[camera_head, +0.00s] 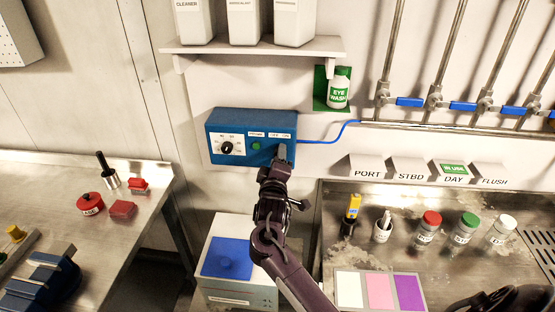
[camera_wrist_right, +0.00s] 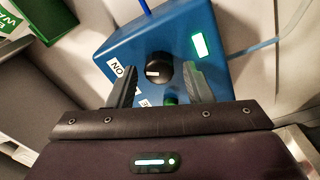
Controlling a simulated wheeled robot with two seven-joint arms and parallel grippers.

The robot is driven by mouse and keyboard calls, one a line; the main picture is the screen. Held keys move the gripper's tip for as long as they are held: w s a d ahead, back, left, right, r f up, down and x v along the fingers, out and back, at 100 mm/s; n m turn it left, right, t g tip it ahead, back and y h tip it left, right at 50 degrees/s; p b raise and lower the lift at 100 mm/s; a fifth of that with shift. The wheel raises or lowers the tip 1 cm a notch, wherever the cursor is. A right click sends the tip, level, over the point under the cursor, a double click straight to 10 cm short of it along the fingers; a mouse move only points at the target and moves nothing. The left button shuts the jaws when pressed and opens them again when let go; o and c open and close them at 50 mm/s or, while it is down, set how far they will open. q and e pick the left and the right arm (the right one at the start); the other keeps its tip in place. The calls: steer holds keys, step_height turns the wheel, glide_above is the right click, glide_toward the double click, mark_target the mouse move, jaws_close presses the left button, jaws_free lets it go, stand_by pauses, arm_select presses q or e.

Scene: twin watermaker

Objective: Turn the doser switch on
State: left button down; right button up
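The blue doser box (camera_head: 238,125) is on the wall, with a round dial (camera_head: 227,148), a green lamp or button (camera_head: 256,146) and OFF and ON labels at its right. My right gripper (camera_head: 283,152) is in front of the box's right end and hides the switch there. In the right wrist view, a black knob (camera_wrist_right: 158,71) with a white pointer line shows between the two parted fingertips of my right gripper (camera_wrist_right: 160,78). There is a gap at each side of the knob; I cannot tell the depth. An ON label (camera_wrist_right: 122,69) is beside it. My left gripper is out of view.
A blue cable (camera_head: 330,140) leaves the box's right side. Above are a shelf (camera_head: 250,46) with white bottles and an eye wash bottle (camera_head: 339,92). A white case with a blue top (camera_head: 228,258) stands below. A steel counter (camera_head: 330,225) with several jars is at right.

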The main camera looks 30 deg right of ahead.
steer(key=b+v, duration=0.2)
steer(key=v, duration=0.5)
steer(key=shift+s+a+f, duration=0.1)
steer(key=shift+s+a, duration=0.1)
steer(key=shift+s, duration=0.15)
stand_by(0.4)
